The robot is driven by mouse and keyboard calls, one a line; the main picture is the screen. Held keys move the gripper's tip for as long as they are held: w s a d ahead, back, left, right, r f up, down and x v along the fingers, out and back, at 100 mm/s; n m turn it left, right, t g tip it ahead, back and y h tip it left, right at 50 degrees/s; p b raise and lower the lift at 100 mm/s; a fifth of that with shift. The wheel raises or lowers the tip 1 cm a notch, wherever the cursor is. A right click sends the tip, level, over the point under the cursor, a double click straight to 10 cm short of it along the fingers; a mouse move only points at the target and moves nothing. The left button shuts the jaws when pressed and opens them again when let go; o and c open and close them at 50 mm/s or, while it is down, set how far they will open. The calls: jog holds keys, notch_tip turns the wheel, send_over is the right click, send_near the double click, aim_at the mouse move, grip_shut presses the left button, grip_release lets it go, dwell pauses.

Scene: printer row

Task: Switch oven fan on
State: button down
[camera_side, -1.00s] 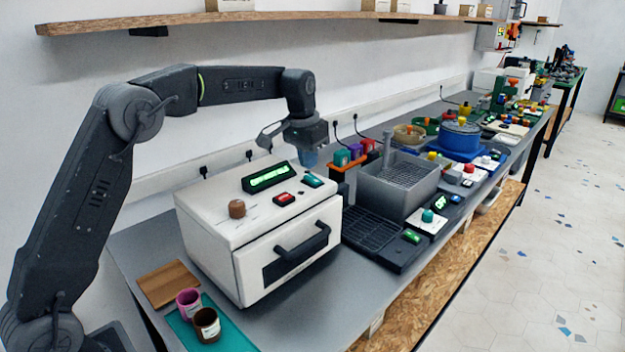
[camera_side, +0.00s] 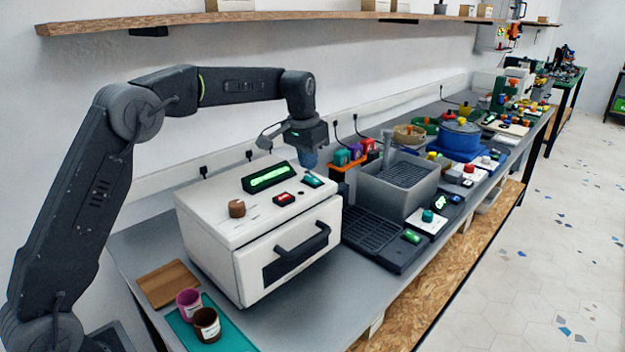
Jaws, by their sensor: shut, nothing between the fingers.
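A white oven (camera_side: 215,240) with a dark handle (camera_side: 295,250) on its front stands on the bench at the left. Its top carries a brown knob (camera_side: 237,208), a black panel with a lit green display (camera_side: 270,178), a red switch (camera_side: 285,198) and a teal switch (camera_side: 312,181). Which of these is the fan control I cannot tell. My gripper (camera_side: 308,160) points down just above the oven's back right corner, near the teal switch. It is shut and empty. Whether it touches the switch is too small to tell.
Colourful blocks in an orange rack (camera_side: 341,172) stand right behind the oven's right side. A grey sink (camera_side: 395,190) and a dark drain tray (camera_side: 375,232) lie to the right. Two cups, pink (camera_side: 188,302) and brown (camera_side: 207,325), stand on a teal mat in front.

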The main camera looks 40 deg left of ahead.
aim_at(309, 176)
jog(key=shift+f, duration=1.2)
dwell(0.5)
jog(key=shift+r, duration=3.55)
